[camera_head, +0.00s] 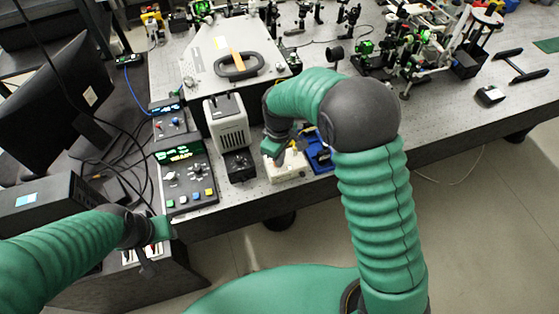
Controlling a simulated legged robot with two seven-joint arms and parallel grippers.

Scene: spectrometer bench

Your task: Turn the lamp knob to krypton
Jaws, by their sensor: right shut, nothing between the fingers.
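A pale grey ribbed lamp housing (228,122) stands at the bench's front edge, with a small black box (239,164) bearing a dark knob just before it. Its markings are too small to read, so I cannot tell which lamp is set. My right gripper (284,154) is shut and empty, to the right of that box, over a cream-coloured box (287,170) that it partly hides. I cannot tell whether it touches the cream box. My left gripper (150,252) is low at the left, off the bench's front edge; its fingers are too unclear to judge.
A control box (188,178) with a green display, knobs and coloured buttons stands left of the lamp. A blue object (318,152) is right of the cream box. A large grey spectrometer housing (235,50) is behind. Optics crowd the back right; the right front bench is clearer.

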